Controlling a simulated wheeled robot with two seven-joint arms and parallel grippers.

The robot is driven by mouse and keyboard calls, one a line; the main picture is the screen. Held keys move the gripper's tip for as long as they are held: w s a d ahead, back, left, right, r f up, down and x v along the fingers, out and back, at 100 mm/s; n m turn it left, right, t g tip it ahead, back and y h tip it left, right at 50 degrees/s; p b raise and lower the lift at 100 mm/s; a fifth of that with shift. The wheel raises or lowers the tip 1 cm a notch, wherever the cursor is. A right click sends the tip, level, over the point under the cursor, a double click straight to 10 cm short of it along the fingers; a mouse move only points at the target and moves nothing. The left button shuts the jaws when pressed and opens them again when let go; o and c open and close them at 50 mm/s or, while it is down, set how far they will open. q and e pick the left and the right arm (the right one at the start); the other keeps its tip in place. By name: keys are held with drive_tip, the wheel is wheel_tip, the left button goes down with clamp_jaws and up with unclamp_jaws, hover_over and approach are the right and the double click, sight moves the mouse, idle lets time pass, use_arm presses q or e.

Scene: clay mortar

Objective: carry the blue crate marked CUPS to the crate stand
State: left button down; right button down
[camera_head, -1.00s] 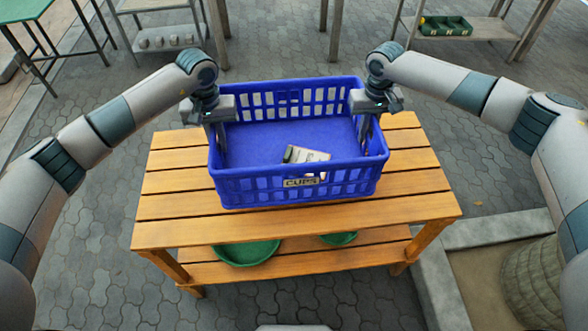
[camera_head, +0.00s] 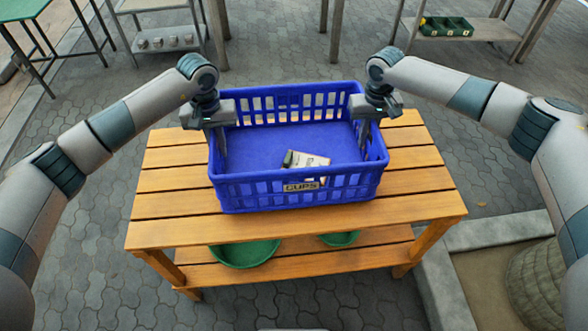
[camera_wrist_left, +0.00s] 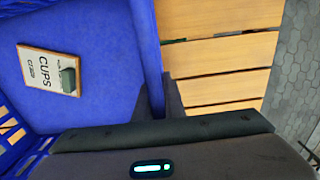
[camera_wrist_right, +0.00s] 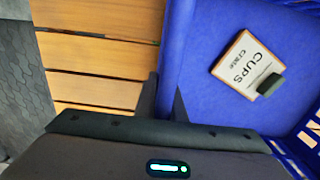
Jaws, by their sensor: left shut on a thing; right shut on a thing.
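The blue crate (camera_head: 230,193) is upright over the slatted wooden table, its CUPS label (camera_head: 301,186) on the near side. A card reading CUPS crate (camera_head: 306,161) lies inside on the floor of the crate; it also shows in the left wrist view (camera_wrist_left: 45,70) and right wrist view (camera_wrist_right: 247,65). My left gripper (camera_head: 220,150) is shut on the crate's left wall. My right gripper (camera_head: 364,137) is shut on its right wall. Whether the crate's underside touches the table is hidden. I cannot tell which piece of furniture is the crate stand.
The wooden table (camera_head: 160,207) has a lower shelf with green bowls (camera_head: 245,254). Behind are a green table (camera_head: 22,32), a shelf with small pots (camera_head: 165,42) and a shelf with a green tray (camera_head: 446,26). A stone-edged bed (camera_head: 490,229) lies at right. Paving shows between them.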

use_arm(q)
drive_tip(key=shift+a+f+b, duration=0.15)
drive_tip(key=shift+f+b, duration=0.35)
drive_tip(key=shift+f, duration=0.1)
use_arm(e)
drive_tip(key=shift+d+f, duration=0.2)
drive_tip(key=shift+f, duration=0.4)
use_arm(q)
drive_tip(key=c, duration=1.8)
unclamp_jaws()
drive_tip(key=shift+c, duration=0.2)
use_arm(e)
drive_tip(key=c, duration=1.8)
unclamp_jaws()
drive_tip(key=shift+c, duration=0.2)
drive_tip(key=shift+a, duration=0.1)
use_arm(q)
drive_tip(key=shift+r, duration=0.1)
drive_tip(key=shift+r, duration=0.5)
wheel_tip(320, 180, up, 11)
drive_tip(key=shift+f, duration=0.1)
use_arm(e)
drive_tip(key=shift+a, duration=0.1)
